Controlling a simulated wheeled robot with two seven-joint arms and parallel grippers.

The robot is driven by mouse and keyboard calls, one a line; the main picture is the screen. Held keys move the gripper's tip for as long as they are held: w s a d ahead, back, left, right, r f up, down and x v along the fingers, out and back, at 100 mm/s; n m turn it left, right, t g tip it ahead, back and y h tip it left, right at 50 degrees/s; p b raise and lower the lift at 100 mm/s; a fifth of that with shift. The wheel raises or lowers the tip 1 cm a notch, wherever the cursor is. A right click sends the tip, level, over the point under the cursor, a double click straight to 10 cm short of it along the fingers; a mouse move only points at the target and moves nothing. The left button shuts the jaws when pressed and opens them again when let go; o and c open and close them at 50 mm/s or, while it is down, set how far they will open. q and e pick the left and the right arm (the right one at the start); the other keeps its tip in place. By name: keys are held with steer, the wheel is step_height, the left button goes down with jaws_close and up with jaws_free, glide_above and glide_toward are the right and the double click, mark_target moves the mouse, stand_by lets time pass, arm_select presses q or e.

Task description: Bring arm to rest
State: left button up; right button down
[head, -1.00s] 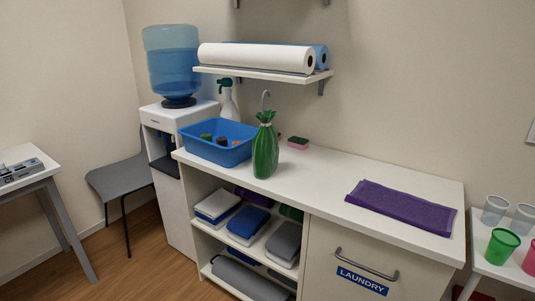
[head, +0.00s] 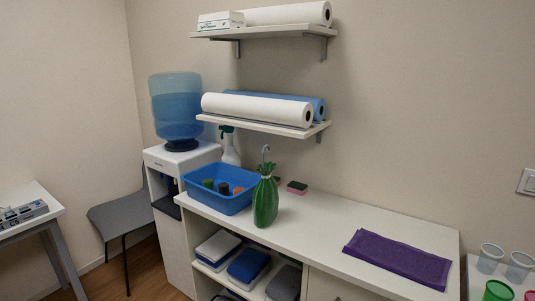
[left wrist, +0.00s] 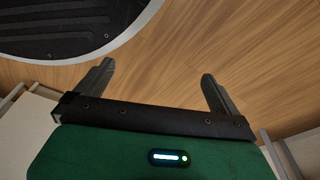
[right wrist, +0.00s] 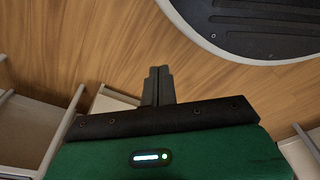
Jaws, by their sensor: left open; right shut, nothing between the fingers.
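My left gripper (left wrist: 157,88) shows in the left wrist view with its two fingers wide apart and nothing between them, over the wood floor. My right gripper (right wrist: 157,75) shows in the right wrist view with its fingers together and empty, also over the floor. Neither gripper nor arm shows in the head view.
A water dispenser (head: 178,160) and grey chair (head: 120,215) stand left. Shelves (head: 270,127) hold paper rolls. Cups stand at right.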

arm_select(q)
steer(key=s+a+f+p, duration=0.2)
steer(key=s+p, duration=0.1)
steer(key=s, duration=0.4)
steer(key=s+a+f+g+p, duration=0.1)
steer(key=s+a+f+p, duration=0.1)
steer(key=s, duration=0.6)
steer(key=shift+f+p, duration=0.5)
steer(key=shift+p, duration=0.3)
arm_select(e)
steer(key=s+d+f, duration=0.2)
steer(key=s, duration=0.5)
steer(key=s+d+f+g, duration=0.1)
steer(key=s+d+f, duration=0.1)
steer(key=s, duration=0.6)
steer(key=shift+f, duration=0.5)
